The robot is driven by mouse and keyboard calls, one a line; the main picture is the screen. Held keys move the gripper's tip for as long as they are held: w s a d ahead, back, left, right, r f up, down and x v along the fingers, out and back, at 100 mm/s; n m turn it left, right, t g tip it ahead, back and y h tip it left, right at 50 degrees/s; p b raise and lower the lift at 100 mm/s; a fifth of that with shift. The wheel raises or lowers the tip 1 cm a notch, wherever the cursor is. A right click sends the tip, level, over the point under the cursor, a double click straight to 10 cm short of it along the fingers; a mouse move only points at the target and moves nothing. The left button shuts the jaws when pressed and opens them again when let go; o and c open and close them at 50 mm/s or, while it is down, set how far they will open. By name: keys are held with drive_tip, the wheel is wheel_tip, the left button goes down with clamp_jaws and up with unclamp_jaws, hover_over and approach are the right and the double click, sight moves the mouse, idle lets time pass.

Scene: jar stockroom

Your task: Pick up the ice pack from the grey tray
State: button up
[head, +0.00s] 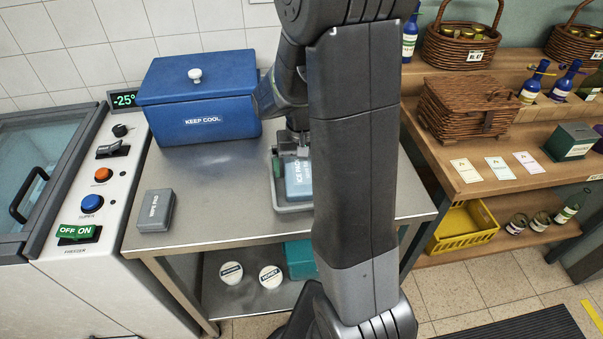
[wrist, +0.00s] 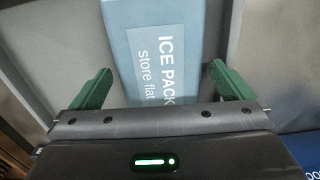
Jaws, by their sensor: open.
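The light-blue ice pack (head: 299,182) lies in the grey tray (head: 292,207) on the metal table, partly hidden behind my arm in the head view. In the wrist view the ice pack (wrist: 165,60), labelled "ICE PACK store flat", lies between the two green fingers of my gripper (wrist: 157,85). The fingers are apart, with a gap on each side of the pack. My gripper is open and empty, pointing down over the tray. In the head view its fingers are mostly hidden by my arm.
A blue "KEEP COOL" box (head: 200,108) with a lid stands at the table's back. A grey wipe pad (head: 149,211) lies at its left front. The freezer (head: 85,200) adjoins on the left. A wooden shelf (head: 480,180) with baskets and bottles stands right. The table between pad and tray is clear.

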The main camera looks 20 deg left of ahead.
drive_tip(key=shift+r, duration=0.1)
drive_tip(key=c, duration=1.2)
